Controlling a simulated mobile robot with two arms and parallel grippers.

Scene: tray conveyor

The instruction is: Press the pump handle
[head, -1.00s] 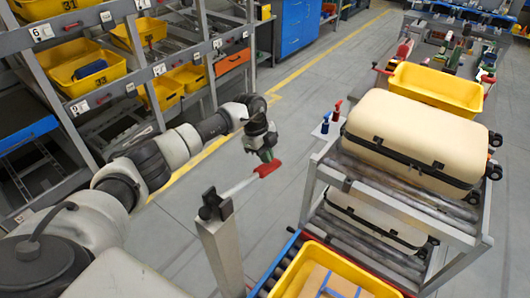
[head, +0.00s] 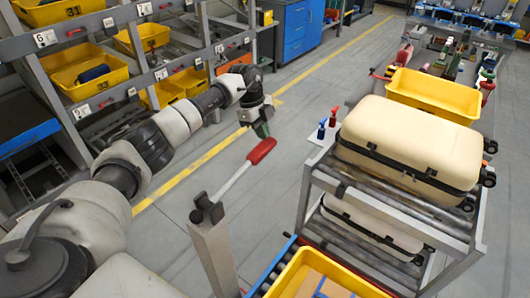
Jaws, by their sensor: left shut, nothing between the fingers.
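The pump is a grey post (head: 215,255) with a dark pivot on top, in the lower middle of the head view. Its handle is a pale bar (head: 232,185) slanting up and away to a red grip (head: 262,151). My left gripper (head: 262,131) points down just above the red grip. Its fingers are shut with nothing between them. I cannot tell whether the fingertips touch the grip. My right gripper is out of view.
Shelving with yellow bins (head: 88,66) stands at left. A roller rack (head: 345,190) with cream suitcases (head: 412,140) stands at right. A yellow tray (head: 322,275) is at the bottom. Grey floor (head: 270,205) is clear between pump and rack.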

